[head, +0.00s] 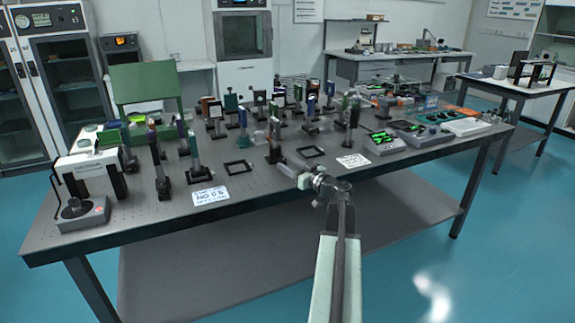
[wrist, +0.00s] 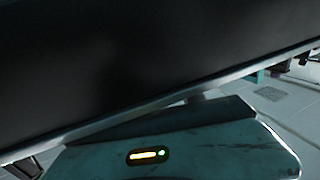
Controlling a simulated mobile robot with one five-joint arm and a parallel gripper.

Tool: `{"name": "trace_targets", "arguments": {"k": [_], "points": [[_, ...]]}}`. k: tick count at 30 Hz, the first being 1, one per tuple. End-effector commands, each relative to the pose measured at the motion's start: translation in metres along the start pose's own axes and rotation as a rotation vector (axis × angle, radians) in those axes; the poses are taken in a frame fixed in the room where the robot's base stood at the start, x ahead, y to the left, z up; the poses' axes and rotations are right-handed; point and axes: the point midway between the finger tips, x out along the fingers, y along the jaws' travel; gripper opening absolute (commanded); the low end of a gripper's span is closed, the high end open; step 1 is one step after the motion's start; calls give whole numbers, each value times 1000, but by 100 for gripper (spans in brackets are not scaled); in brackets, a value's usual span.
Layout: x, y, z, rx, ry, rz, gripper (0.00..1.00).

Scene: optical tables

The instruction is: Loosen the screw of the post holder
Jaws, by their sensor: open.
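My gripper (head: 284,167) is over the front edge of the near optical table (head: 130,222) in the head view, open, with nothing seen between its jaws. Just beyond its tip stands an upright dark post holder (head: 275,154) with an optic on top. I cannot tell whether they touch. Several other post holders stand upright on the table, one at the left (head: 163,186) and another further left of centre (head: 196,172). Their screws are too small to make out. The wrist view shows no post holder, screw or fingertips, mostly a dark surface with a pale edge.
Flat black frames lie left (head: 238,175) and right (head: 322,152) of the gripper. White cards lie near the front edge, left (head: 210,195) and right (head: 353,160). Instruments with green displays (head: 384,142) stand to the right. A grey-based device (head: 82,220) is at the left corner.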

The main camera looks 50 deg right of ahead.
Motion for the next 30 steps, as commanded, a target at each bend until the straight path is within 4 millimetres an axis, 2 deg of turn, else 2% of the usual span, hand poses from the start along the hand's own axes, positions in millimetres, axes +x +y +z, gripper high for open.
{"name": "trace_targets", "arguments": {"k": [3, 11, 12, 15, 17, 30], "points": [[12, 1, 0, 0, 0, 0, 46], [14, 0, 0, 0, 0, 2, 46], [14, 0, 0, 0, 0, 2, 43], [14, 0, 0, 0, 0, 2, 15], [14, 0, 0, 0, 0, 2, 0], [13, -4, 0, 0, 0, 81, 0]]}}
